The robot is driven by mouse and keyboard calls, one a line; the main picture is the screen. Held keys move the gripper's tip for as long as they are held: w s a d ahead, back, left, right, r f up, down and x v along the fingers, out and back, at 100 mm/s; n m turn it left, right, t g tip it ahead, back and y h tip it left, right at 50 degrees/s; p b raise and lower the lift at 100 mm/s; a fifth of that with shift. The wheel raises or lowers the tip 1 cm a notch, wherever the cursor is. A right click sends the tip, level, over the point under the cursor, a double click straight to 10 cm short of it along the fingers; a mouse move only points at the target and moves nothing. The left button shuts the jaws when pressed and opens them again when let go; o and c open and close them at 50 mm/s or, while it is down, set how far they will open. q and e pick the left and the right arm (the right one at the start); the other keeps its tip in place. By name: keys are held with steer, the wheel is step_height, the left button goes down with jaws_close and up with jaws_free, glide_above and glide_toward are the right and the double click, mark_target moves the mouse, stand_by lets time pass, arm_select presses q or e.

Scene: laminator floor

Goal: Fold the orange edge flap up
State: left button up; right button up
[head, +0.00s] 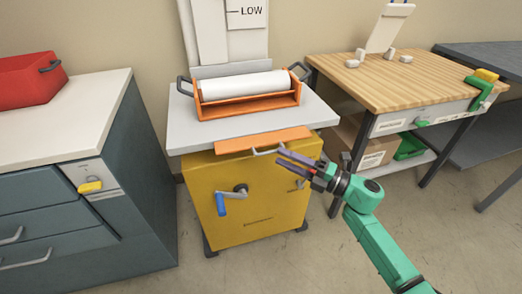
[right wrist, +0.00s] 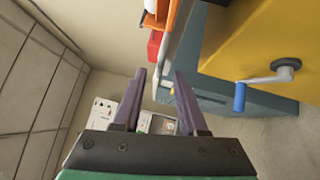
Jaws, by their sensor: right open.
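The orange edge flap (head: 262,140) is a flat strip along the front edge of the laminator's grey top (head: 250,125). It sits above the yellow cabinet (head: 255,197) and has a small pale handle (head: 267,151) on its front. My right gripper (head: 281,157) comes in from the lower right, its dark fingers pointing left just below and right of the handle. The fingers are apart and empty; they also show in the right wrist view (right wrist: 166,76). An orange piece shows at the top of that view; I cannot tell surely that it is the flap. My left gripper is not in view.
An orange roller frame (head: 250,105) with a white roll stands on the grey top. A blue-handled crank (head: 221,205) sticks out of the cabinet front. A wooden-topped bench (head: 400,85) stands right, a drawer unit (head: 45,205) with a red bin (head: 28,76) left. The floor in front is clear.

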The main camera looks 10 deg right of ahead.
mark_target(266, 144)
steer(key=x, duration=0.8)
steer(key=shift+s, duration=0.1)
jaws_close()
